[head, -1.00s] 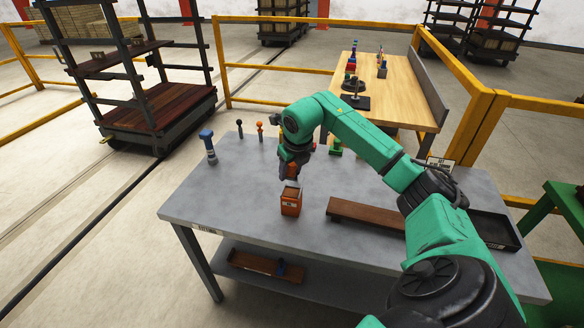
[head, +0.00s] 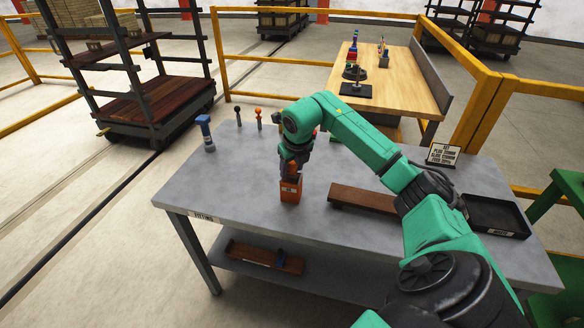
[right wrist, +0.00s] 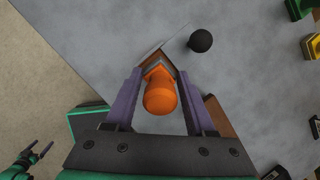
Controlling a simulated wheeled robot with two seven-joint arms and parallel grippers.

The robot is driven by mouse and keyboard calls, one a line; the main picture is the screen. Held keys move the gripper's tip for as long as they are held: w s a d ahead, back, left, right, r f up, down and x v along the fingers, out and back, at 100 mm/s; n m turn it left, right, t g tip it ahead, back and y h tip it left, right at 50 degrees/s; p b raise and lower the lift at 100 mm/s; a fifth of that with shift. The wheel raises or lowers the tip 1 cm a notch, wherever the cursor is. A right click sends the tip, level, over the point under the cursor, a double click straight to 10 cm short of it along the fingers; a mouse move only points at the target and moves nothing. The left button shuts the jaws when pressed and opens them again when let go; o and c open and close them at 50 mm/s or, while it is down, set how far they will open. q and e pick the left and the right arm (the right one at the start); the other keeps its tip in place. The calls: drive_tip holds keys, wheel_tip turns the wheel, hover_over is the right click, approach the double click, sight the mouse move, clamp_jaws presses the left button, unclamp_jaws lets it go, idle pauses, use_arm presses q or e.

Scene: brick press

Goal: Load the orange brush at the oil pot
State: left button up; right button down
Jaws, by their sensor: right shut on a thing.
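The oil pot (head: 291,190) is a small orange box with a pale label, standing on the grey bench. My right gripper (head: 291,168) is directly above it, pointing down. In the right wrist view its two purple fingers (right wrist: 160,97) are closed on the orange brush (right wrist: 160,95), whose rounded handle end faces the camera. The brush's lower end is hidden; it appears to be at or inside the pot's mouth. My left gripper (right wrist: 38,147) shows small at the lower left of the right wrist view, away from the bench, its fingers apart and empty.
On the grey bench (head: 240,180) stand a blue tool (head: 205,133), a black-knobbed tool (head: 238,116) and an orange-topped tool (head: 258,118). A brown plank (head: 362,199) and a black tray (head: 497,216) lie to the right. The bench's front left is clear.

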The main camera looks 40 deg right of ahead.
drive_tip(key=shift+f+b, duration=0.3)
drive_tip(key=shift+f, duration=0.25)
idle(1.4)
wheel_tip(320, 180, up, 7)
drive_tip(key=p, duration=0.6)
drive_tip(key=shift+r, duration=0.1)
idle(0.5)
